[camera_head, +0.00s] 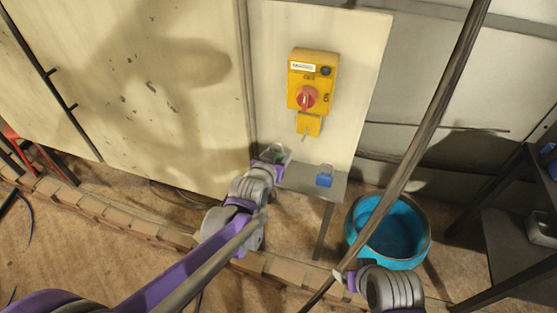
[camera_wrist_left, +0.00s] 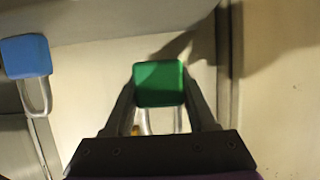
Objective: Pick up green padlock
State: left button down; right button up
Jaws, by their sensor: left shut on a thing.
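The green padlock (camera_wrist_left: 158,83) sits between the two fingers of my left gripper (camera_wrist_left: 160,105) in the left wrist view. The gripper is shut on it, and its silver shackle points down toward the palm in that view. In the head view my left gripper (camera_head: 271,160) is at the left end of a small grey shelf, and only a little green of the padlock (camera_head: 279,158) shows there. My right arm shows at the bottom right of the head view, but I cannot make out its gripper's fingers.
A blue padlock (camera_head: 324,179) stands on the grey shelf (camera_head: 298,180), right of the left gripper. A yellow switch box (camera_head: 311,80) with a red knob is on the panel above. A blue bucket (camera_head: 396,230) stands on the floor. A long dark pole crosses the right side.

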pick_arm(q)
notch_tip(320, 180, up, 3)
jog(key=shift+s+r, duration=0.15)
jog(key=shift+r, duration=0.05)
jog(key=s+a+r+p, duration=0.1)
jog(key=s+a, duration=0.2)
jog(key=s, duration=0.6)
jog(key=s+a+p, duration=0.1)
jog(key=s+a, duration=0.2)
jog(key=s, duration=0.6)
jog(key=shift+r, duration=0.35)
pick_arm(e)
jog(key=r, duration=0.1)
jog(key=w+r, duration=0.1)
jog(key=r, duration=0.1)
jog(key=shift+r, duration=0.1)
pick_arm(q)
jog(key=shift+s, duration=0.1)
